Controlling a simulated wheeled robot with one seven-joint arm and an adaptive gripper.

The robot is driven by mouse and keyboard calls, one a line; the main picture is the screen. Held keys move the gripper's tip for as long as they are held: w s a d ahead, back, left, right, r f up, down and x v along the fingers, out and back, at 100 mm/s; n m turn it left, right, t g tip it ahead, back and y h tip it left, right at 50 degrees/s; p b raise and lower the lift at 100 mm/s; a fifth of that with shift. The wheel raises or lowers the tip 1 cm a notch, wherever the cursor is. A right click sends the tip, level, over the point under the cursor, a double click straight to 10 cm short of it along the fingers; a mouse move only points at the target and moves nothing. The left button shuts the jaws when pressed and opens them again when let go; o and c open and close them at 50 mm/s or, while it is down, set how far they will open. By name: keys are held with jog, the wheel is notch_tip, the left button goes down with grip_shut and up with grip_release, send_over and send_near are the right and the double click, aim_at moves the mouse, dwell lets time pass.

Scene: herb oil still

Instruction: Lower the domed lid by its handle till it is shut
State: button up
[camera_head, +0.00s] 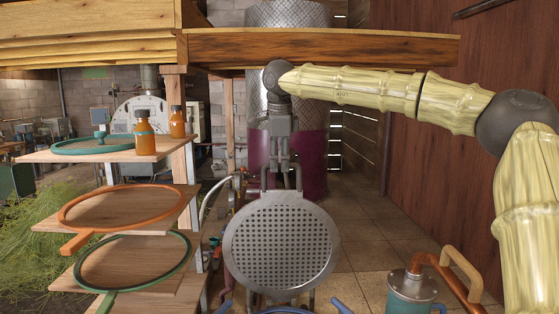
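A round grey plate full of small holes (282,243) stands nearly upright in the lower middle of the head view, its flat face towards me. It appears to be the raised lid, seen from its inner side; no dome shows. A grey bar handle (264,180) rises from its top edge. My gripper (281,162) points down at this handle from above, its fingers at or around the bar. The fingertips overlap the handle, so I cannot tell whether they are closed on it. The vessel under the lid is mostly below the picture's edge.
Wooden shelves (65,213) on the left hold orange and green hoops and two amber bottles (145,138). A wooden beam (320,49) crosses above my gripper. A teal canister (412,294) with a copper pipe stands lower right. Tiled floor (375,225) is clear behind.

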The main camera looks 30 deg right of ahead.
jog(key=shift+r, duration=0.45)
jog(key=shift+v, duration=1.05)
jog(key=d+v, duration=0.1)
jog(key=v, duration=0.8)
jog(key=shift+a, duration=0.5)
jog(key=v, duration=1.2)
jog(key=shift+s+f, duration=0.1)
jog(key=shift+f, duration=0.05)
